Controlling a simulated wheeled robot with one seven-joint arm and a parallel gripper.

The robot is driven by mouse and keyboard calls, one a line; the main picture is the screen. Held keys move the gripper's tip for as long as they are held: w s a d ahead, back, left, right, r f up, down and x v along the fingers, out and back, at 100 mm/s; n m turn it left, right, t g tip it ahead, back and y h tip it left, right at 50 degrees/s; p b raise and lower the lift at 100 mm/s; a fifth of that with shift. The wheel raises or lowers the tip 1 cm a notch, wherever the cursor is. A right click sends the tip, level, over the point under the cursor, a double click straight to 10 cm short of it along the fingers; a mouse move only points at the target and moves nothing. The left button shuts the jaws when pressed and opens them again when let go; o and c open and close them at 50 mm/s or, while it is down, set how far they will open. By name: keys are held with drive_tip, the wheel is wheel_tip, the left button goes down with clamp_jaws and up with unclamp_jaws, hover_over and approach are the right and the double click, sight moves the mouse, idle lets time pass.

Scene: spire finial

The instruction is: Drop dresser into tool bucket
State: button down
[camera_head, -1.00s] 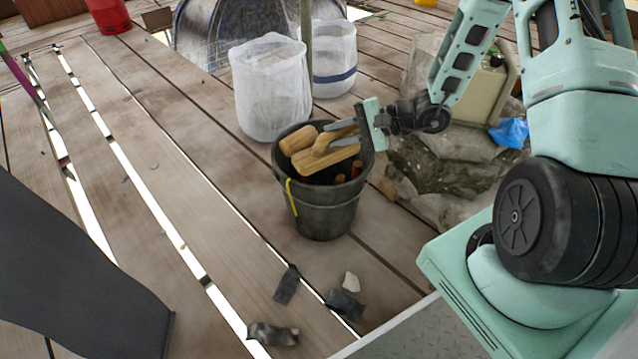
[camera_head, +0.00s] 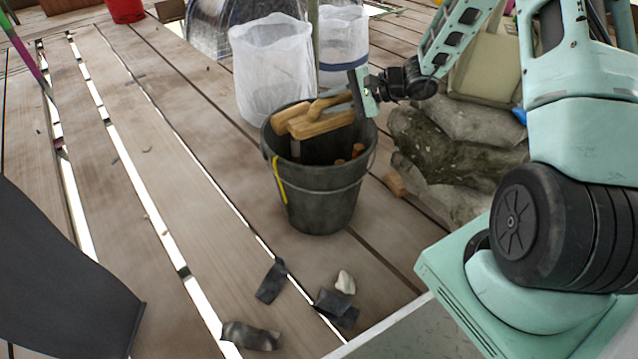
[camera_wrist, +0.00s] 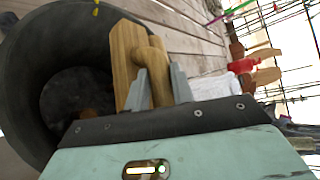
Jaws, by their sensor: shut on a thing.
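The dresser (camera_head: 322,124) is a pale wooden block with a rounded handle. My gripper (camera_head: 355,97) is shut on the handle, coming in from the right. The wrist view shows the two grey fingers (camera_wrist: 160,88) on either side of the handle, with the flat wooden block of the dresser (camera_wrist: 122,62) beside it. The tool bucket (camera_head: 320,205) is a dark round pail standing upright on the planks. The dresser is over the bucket's mouth, toward its far side. In the wrist view the bucket's wall (camera_wrist: 70,35) curves at the left. Touching or apart, I cannot tell.
Reddish-brown ends (camera_head: 357,150) show inside the bucket. White lined bins (camera_head: 272,75) stand close behind it. Grey sacks (camera_head: 450,140) lie to the right. Dark scraps (camera_head: 270,283) lie in front. The plank floor (camera_head: 170,150) at left is mostly clear, with open gaps.

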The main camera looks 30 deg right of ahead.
sight(326, 115)
drive_tip(key=shift+f+b, duration=0.95)
drive_tip(key=shift+f, duration=0.85)
drive_tip(key=c, duration=1.1)
unclamp_jaws()
drive_tip(key=p+v, duration=0.5)
drive_tip(key=v, duration=0.7)
